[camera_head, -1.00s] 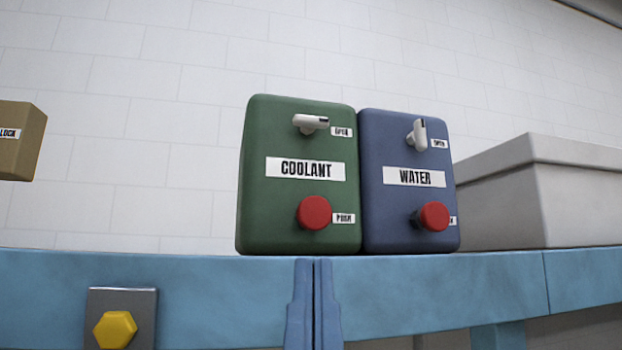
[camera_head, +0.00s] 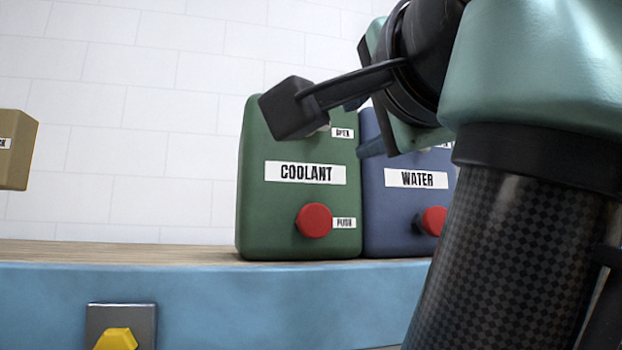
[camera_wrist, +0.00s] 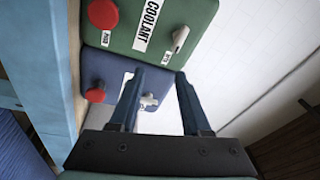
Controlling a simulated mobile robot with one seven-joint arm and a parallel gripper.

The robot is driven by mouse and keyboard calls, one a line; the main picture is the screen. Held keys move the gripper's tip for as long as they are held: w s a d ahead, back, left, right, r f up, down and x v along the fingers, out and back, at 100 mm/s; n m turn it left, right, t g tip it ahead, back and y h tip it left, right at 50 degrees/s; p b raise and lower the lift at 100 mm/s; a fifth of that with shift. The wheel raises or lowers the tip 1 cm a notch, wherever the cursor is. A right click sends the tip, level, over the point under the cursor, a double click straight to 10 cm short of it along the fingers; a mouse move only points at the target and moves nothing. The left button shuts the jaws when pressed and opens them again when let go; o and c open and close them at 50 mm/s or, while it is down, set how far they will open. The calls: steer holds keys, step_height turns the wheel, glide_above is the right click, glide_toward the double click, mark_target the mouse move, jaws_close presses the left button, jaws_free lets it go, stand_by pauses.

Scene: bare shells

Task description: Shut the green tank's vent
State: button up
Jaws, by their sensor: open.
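The green tank (camera_head: 262,215), labelled COOLANT, stands on the bench; it also shows at the top of the wrist view (camera_wrist: 205,10). Its white vent handle (camera_wrist: 181,38) is clear in the wrist view, lying toward the OPEN label, but is mostly hidden behind my wrist parts in the head view. Its red push button (camera_head: 314,220) sits low on the front. My gripper (camera_wrist: 161,71) is open and empty, with fingertips just beside the green tank in the wrist picture, in front of the blue tank's side. In the head view my arm hides most of the gripper.
The blue WATER tank (camera_head: 385,222) stands right beside the green one. Its white handle (camera_wrist: 148,101) shows between my fingers in the wrist view, and its red button (camera_head: 433,220) is partly hidden. A tan box (camera_head: 14,150) is at far left. A yellow knob (camera_head: 117,339) is on the bench front (camera_head: 220,300).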

steer(key=s+a+r+m+g+y, duration=0.1)
steer(key=s+r+m+g+y, duration=0.1)
steer(key=s+r, duration=0.2)
steer(key=p+x, duration=0.8)
steer(key=x, duration=0.5)
steer(key=shift+a, duration=0.2)
steer(key=shift+f, duration=0.1)
jaws_close()
